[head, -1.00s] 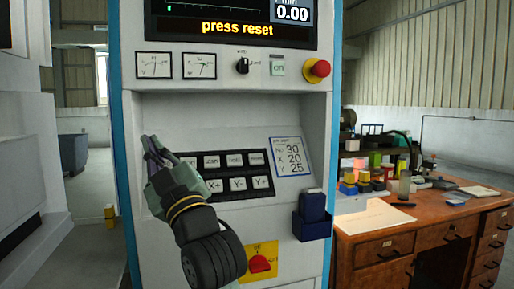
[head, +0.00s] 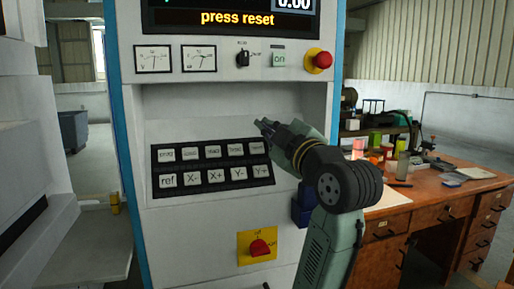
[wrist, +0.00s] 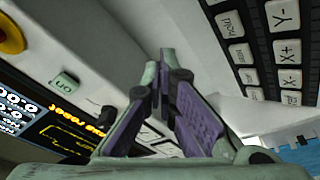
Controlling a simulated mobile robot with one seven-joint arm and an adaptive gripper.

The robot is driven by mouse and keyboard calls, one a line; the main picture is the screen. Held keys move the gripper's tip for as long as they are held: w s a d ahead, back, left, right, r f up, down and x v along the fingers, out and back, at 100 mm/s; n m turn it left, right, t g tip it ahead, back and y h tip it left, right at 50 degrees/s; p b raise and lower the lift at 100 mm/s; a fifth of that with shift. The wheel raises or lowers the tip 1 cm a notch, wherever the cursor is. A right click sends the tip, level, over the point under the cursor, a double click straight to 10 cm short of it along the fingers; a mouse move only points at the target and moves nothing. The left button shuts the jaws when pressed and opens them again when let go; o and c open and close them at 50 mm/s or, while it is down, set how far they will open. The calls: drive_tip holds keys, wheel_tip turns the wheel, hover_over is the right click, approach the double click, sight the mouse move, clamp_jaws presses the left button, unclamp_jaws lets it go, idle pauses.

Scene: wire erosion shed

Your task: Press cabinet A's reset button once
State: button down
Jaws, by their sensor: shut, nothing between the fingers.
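The cabinet (head: 235,105) fills the middle of the head view, and its screen (head: 236,18) reads "press reset". A black key panel (head: 209,164) with two rows of pale keys sits in its recess. The lower row reads ref, X-, X+, Y-, Y+; I cannot read the upper labels surely enough to pick out reset. My gripper (head: 262,124) is shut and empty, its tips above the right part of the upper row and apart from the keys. In the wrist view, my gripper (wrist: 168,62) points into the recess, with the key panel (wrist: 268,45) to its right.
A red switch on a yellow plate (head: 258,246) sits below. A wooden desk (head: 440,205) with clutter stands right.

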drive_tip(key=shift+w+a+f+b, duration=0.4)
drive_tip(key=shift+w+f, duration=0.45)
drive_tip(key=shift+w, duration=0.25)
drive_tip(key=shift+w+a+f+b, duration=0.4)
drive_tip(key=shift+w+f, duration=0.45)
drive_tip(key=shift+w, duration=0.3)
drive_tip(key=shift+w+a+f+b, duration=0.3)
drive_tip(key=shift+w+f+b, duration=0.2)
drive_tip(key=shift+w+f, duration=0.5)
drive_tip(key=shift+w, duration=0.2)
drive_tip(key=shift+w+a+f, duration=0.1)
drive_tip(key=shift+w+a, duration=0.05)
drive_tip(key=shift+w, duration=0.1)
drive_tip(key=shift+w+f+b, duration=0.25)
drive_tip(key=shift+w+b, duration=0.05)
drive_tip(key=shift+s+r, duration=0.1)
drive_tip(key=shift+r, duration=0.05)
drive_tip(key=shift+s+r, duration=0.35)
drive_tip(key=shift+s, duration=0.2)
drive_tip(key=shift+s+d+r+p, duration=0.3)
drive_tip(key=shift+s+r, duration=0.2)
drive_tip(key=shift+s, duration=0.15)
drive_tip(key=shift+s+d+r+p, duration=0.25)
drive_tip(key=shift+s+r, duration=0.2)
drive_tip(key=shift+s, duration=0.15)
drive_tip(key=shift+s+d+r+p, duration=0.2)
drive_tip(key=shift+s+r+p, duration=0.1)
drive_tip(key=shift+s+r, duration=0.3)
